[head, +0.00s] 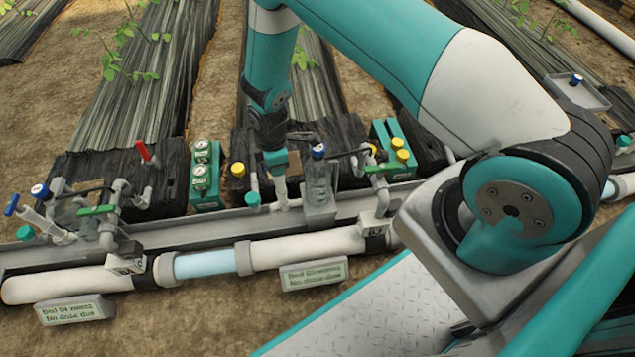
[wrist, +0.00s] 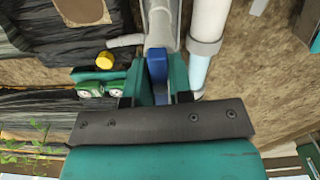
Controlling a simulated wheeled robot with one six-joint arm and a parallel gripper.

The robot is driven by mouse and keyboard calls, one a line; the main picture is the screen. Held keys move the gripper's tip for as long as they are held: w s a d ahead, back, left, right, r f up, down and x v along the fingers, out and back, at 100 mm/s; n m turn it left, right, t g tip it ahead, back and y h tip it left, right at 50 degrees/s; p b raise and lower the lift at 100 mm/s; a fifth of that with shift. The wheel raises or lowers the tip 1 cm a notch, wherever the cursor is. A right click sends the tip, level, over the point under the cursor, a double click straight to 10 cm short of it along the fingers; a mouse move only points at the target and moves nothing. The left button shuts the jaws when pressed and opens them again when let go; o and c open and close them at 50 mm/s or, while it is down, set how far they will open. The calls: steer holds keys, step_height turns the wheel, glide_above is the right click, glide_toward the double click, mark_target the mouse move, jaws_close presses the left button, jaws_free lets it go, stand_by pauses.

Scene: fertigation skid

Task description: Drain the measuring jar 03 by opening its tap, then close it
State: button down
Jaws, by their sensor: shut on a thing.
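My gripper (head: 274,158) points down at the middle station of the skid. In the wrist view its teal fingers (wrist: 159,78) are shut on a blue tap handle (wrist: 157,65), in line with a grey pipe (wrist: 161,25). In the head view the gripper hides this handle; a pale pipe stub (head: 281,192) shows below it.
A Bed 03 sign (head: 314,273) lies before the white main pipe (head: 305,246). Green gauge box (head: 206,175), yellow-capped green unit (head: 395,148) and a green-handled valve (head: 381,167) crowd the station. The left station has a red lever (head: 143,151) and blue handle (head: 11,205).

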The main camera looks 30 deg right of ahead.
steer(key=shift+a, duration=0.1)
steer(key=m+p, duration=0.1)
steer(key=m, duration=0.3)
steer(key=shift+s+r, duration=0.1)
steer(key=m+p, duration=0.1)
steer(key=m, duration=0.8)
steer(key=shift+m+p, duration=0.4)
steer(key=m, duration=0.5)
steer(key=shift+m+p, duration=0.3)
steer(key=shift+s, duration=0.1)
steer(key=c, duration=1)
jaws_free()
